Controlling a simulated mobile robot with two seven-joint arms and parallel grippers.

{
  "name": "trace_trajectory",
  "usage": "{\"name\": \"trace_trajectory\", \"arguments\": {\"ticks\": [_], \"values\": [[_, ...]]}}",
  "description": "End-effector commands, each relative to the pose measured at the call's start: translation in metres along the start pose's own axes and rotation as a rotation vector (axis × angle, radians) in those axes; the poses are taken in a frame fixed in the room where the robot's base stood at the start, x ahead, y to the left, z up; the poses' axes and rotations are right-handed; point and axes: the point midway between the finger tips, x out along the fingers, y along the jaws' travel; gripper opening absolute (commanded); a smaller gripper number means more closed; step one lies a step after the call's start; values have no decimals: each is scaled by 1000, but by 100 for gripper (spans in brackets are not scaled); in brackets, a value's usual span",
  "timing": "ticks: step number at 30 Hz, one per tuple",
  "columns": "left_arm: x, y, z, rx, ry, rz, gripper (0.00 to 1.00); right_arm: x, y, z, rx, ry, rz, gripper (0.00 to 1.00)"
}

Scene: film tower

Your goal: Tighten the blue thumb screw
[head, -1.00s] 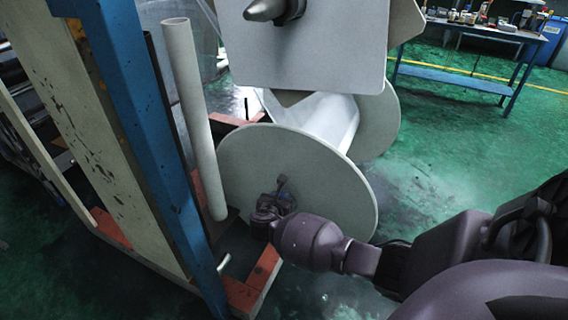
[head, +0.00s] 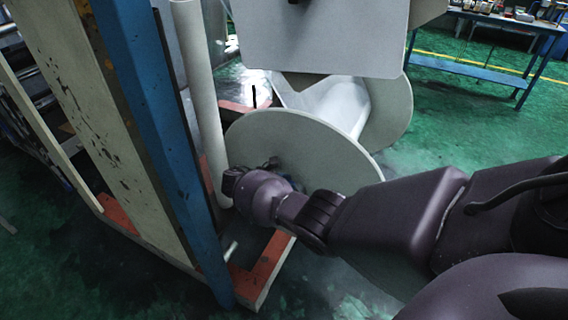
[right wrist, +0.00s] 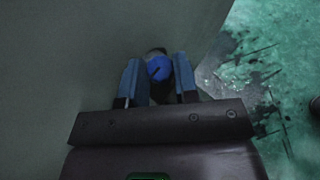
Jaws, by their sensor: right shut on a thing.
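The blue thumb screw (right wrist: 159,68) shows in the right wrist view as a round blue knob with a dark mark. The two fingers of my right gripper (right wrist: 160,80) stand on either side of it and are shut on it. In the head view my right gripper (head: 235,182) is low in front of the large pale disc (head: 320,145), near its hub. My wrist hides the screw and most of the hub there. My left gripper is not in view.
A pale upright tube (head: 202,90) and a blue post (head: 150,130) stand close left of my gripper. Orange-red base beams (head: 268,262) lie below. A pale square plate (head: 330,35) hangs above. A blue table (head: 485,62) stands far right on open green floor.

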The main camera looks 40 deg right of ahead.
Motion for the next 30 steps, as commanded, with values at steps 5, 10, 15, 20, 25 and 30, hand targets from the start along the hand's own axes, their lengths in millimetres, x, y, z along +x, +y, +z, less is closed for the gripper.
{"name": "trace_trajectory", "arguments": {"ticks": [5, 10, 15, 20, 25, 30], "values": [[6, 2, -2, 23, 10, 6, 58, 3, 1, -5, 43, -6, -116, 5], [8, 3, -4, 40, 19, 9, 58, 3, 2, -4, 76, -7, -191, 5], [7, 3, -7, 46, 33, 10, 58, 2, 3, -2, 98, -7, -237, 5], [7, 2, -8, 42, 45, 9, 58, 2, 4, -1, 106, -8, -255, 5], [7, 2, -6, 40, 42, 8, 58, 2, 4, -1, 108, -8, -258, 5], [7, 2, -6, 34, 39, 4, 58, 2, 4, -1, 108, -8, -257, 5]]}}
